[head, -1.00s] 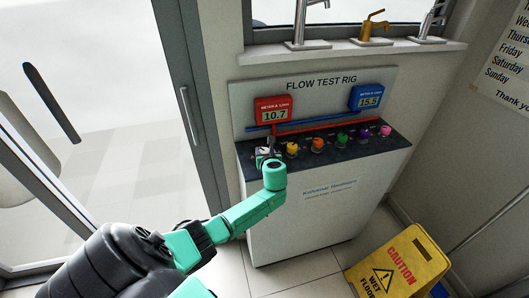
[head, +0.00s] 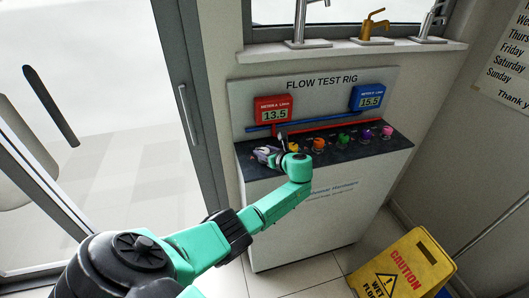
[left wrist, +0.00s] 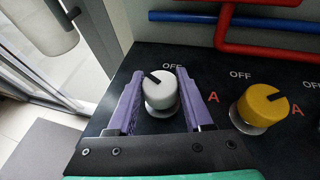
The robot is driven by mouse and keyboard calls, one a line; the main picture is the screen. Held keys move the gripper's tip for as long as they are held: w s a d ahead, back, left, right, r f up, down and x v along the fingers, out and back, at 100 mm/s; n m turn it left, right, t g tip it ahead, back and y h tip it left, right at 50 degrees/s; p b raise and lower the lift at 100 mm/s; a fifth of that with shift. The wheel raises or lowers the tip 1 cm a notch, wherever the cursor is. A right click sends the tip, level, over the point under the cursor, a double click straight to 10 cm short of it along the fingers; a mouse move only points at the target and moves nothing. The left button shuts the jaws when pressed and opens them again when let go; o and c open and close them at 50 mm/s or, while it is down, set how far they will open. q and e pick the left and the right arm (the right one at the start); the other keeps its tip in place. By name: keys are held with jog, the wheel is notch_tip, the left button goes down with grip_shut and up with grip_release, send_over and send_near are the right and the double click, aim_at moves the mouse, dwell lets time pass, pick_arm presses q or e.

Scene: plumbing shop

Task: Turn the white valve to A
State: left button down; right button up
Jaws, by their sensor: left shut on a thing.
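The white valve (left wrist: 160,92) is a round knob with a black pointer mark, at the left end of the dark counter of the flow test rig. In the left wrist view it sits between the purple fingers of my left gripper (left wrist: 160,100), which is shut on it. The pointer aims to the upper left, away from the red A (left wrist: 213,97) at the knob's right. OFF (left wrist: 172,66) is printed above the knob. In the head view my left gripper (head: 267,153) is at the counter's left end and mostly covers the valve. My right gripper is in neither view.
A yellow valve (left wrist: 262,104) stands close on the right, with more coloured valves beyond. Red meter A (head: 273,110) reads 13.5; blue meter B (head: 367,97) reads 15.5. Pipes (left wrist: 235,25) run behind. A wet floor sign (head: 402,266) stands at the lower right.

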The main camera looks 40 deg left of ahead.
pick_arm(q)
jog(key=shift+c, duration=1.5)
grip_release()
jog(key=v, duration=1.4)
jog(key=shift+d+b, duration=0.2)
jog(key=shift+b, duration=0.15)
jog(key=shift+s+r, duration=0.1)
